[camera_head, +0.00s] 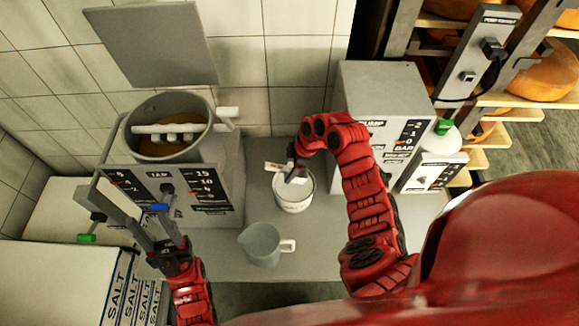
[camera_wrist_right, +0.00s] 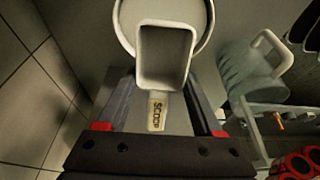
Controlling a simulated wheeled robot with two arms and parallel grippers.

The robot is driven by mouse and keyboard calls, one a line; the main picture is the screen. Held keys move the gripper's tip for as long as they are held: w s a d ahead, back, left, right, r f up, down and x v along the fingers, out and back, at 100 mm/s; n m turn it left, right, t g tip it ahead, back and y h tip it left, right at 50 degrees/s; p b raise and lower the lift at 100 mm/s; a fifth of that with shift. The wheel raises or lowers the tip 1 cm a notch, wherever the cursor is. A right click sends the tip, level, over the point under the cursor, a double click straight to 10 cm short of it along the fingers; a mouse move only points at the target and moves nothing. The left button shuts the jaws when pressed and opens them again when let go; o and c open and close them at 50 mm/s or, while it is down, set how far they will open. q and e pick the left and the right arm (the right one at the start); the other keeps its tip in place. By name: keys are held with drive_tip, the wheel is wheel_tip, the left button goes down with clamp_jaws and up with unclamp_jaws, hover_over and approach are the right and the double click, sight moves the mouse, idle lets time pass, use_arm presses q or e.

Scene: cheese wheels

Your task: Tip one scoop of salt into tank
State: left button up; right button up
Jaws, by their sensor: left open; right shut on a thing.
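My right gripper (camera_head: 293,172) is shut on the handle of a pale scoop (camera_wrist_right: 165,58); the handle reads "SCOOP". The scoop is over a round white tub (camera_head: 293,203), whose rim shows behind it in the right wrist view. My left gripper (camera_head: 150,226) is open in front of the tank's panel, near the blue tap handle (camera_head: 158,207). White packages marked SALT (camera_head: 115,297) lie at lower left.
A grey-green jug (camera_head: 260,244) stands on the counter (camera_head: 325,262) in front of the tub. A grey pump box (camera_head: 384,90) stands to the right, behind my right arm. Shelves with orange cheese wheels (camera_head: 545,75) are at far right. Bare counter lies around the jug.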

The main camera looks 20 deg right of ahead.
sight(287, 168)
drive_tip(key=shift+f+b, duration=0.7)
drive_tip(key=shift+f, duration=1.05)
drive_tip(key=shift+b, duration=0.4)
drive_tip(key=shift+r+p, duration=1.35)
drive_tip(key=shift+r, duration=1.95)
